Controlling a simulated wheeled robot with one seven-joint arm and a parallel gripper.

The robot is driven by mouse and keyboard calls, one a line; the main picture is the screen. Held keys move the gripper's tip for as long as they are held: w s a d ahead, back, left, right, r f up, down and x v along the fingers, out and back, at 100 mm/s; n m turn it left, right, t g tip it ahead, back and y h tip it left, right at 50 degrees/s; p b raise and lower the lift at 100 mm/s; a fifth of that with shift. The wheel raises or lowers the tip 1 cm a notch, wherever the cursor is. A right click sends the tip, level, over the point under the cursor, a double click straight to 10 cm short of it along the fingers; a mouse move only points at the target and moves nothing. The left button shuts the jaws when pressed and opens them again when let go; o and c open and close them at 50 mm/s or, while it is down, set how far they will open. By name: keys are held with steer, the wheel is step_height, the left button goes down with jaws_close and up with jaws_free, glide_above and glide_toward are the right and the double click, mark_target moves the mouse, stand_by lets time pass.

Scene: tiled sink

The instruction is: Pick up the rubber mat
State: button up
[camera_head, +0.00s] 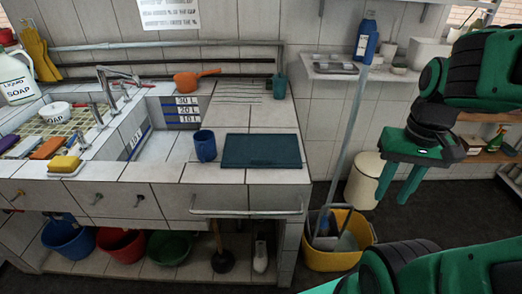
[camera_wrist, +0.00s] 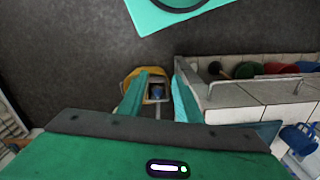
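The rubber mat, a flat dark teal rectangle (camera_head: 262,151), lies on the tiled counter, close to its front edge and right of a blue mug, in the head view. In the wrist view a teal strip at the counter (camera_wrist: 266,130) looks like part of the mat, mostly hidden behind my gripper body. My gripper (camera_head: 390,198) is to the right of the counter and apart from the mat, fingers pointing down. Its two green fingers are spread with nothing between them; they also show in the wrist view (camera_wrist: 161,88), above the floor and yellow bucket.
The blue mug (camera_head: 205,145) stands just left of the mat. A metal rail (camera_head: 246,212) runs along the counter front. A yellow mop bucket (camera_head: 338,256) with a tall handle (camera_head: 345,135) stands right of the counter, beside a white bin (camera_head: 362,182). An orange pan (camera_head: 188,80) sits behind.

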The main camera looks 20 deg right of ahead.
steer(key=w+a+f+n+y, duration=0.2)
steer(key=w+f+n, duration=0.1)
steer(key=w+n, duration=0.2)
steer(key=w+a+f+n+t+y, duration=0.1)
steer(key=w+a+f+n+y, duration=0.2)
steer(key=w+n, duration=0.3)
steer(key=w+a+f+n+y, duration=0.3)
steer(key=w+n, duration=0.2)
steer(key=w, duration=0.7)
steer(key=shift+w+t, duration=0.15)
steer(key=shift+t, duration=0.25)
steer(key=w+n+y, duration=0.1)
steer(key=w+n+t+y, duration=0.1)
steer(key=w, duration=0.1)
steer(key=w+r+n+t+y, duration=0.1)
steer(key=y, duration=0.1)
steer(key=shift+w+a+n, duration=0.25)
steer(key=shift+a+n, duration=0.05)
steer(key=shift+a, duration=0.1)
steer(key=shift+w+r, duration=0.1)
steer(key=shift+w, duration=0.1)
steer(key=shift+w+a+n+y, duration=0.1)
steer(key=shift+w+n+y, duration=0.05)
steer(key=shift+n+y, duration=0.15)
steer(key=x, duration=1)
steer(key=shift+w+a+r, duration=0.1)
steer(key=shift+a+r, duration=0.05)
steer(key=shift+a, duration=0.2)
jaws_close()
